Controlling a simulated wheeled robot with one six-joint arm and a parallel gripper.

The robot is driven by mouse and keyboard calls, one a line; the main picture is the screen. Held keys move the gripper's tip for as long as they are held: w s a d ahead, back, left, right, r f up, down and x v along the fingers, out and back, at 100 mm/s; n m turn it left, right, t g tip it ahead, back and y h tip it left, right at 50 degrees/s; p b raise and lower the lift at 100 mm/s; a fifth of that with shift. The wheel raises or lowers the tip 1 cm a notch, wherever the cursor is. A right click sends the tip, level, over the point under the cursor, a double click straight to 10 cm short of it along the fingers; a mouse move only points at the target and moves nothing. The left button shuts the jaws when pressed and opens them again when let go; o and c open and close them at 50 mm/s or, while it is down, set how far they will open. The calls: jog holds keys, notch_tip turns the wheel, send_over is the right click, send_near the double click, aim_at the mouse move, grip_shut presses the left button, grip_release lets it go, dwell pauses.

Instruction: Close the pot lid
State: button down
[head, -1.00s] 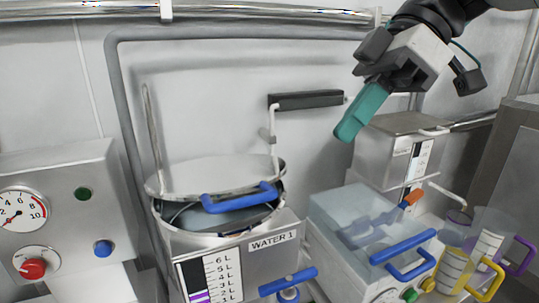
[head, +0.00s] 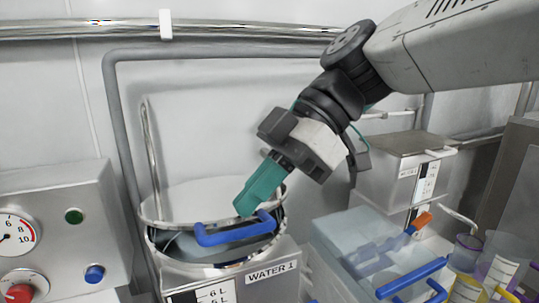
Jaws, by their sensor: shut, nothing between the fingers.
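The pot (head: 222,270) labelled WATER 1 is a steel vessel at the lower middle of the head view. Its round lid (head: 185,204) is tilted partly open, with a dark gap showing between it and the rim. A blue handle (head: 235,234) is on the lid's front edge. My gripper (head: 245,207), with teal fingers, is shut and empty. Its tips are just above the right end of the blue handle; I cannot tell whether they touch it.
A control panel (head: 60,215) with a gauge, red knob and buttons stands at left. At right are a clear-lidded box (head: 350,235) with blue handles, a steel container (head: 395,170) and measuring jugs (head: 500,262). A pipe (head: 240,28) runs along the back wall.

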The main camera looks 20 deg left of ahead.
jog(key=shift+f, duration=0.8)
jog(key=shift+f, duration=0.1)
